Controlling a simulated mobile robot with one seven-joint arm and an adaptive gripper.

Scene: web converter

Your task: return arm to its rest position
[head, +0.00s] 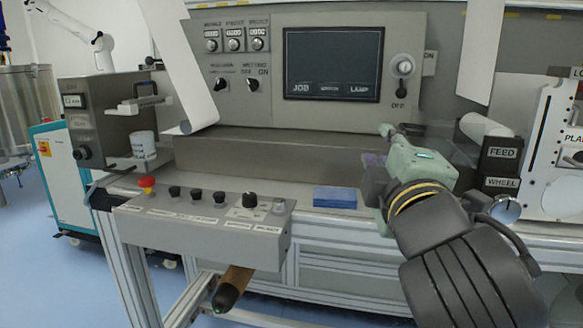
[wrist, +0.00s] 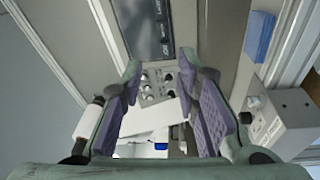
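My arm reaches in from the lower right of the head view, and my gripper (head: 376,160) is in front of the grey machine console (head: 240,95), right of its middle. In the wrist view my gripper (wrist: 160,72) shows its two green fingers with purple pads standing well apart. No held object shows between them; only the console's knobs and a white sheet appear in the background there. Whether the gripper touches the machine cannot be told.
A blue block (head: 335,197) lies on the ledge left of my gripper. A control box (head: 205,215) with a red button (head: 147,184) projects at front left. FEED and WHEEL boxes (head: 500,165) and a white roll (head: 480,128) stand close on the right.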

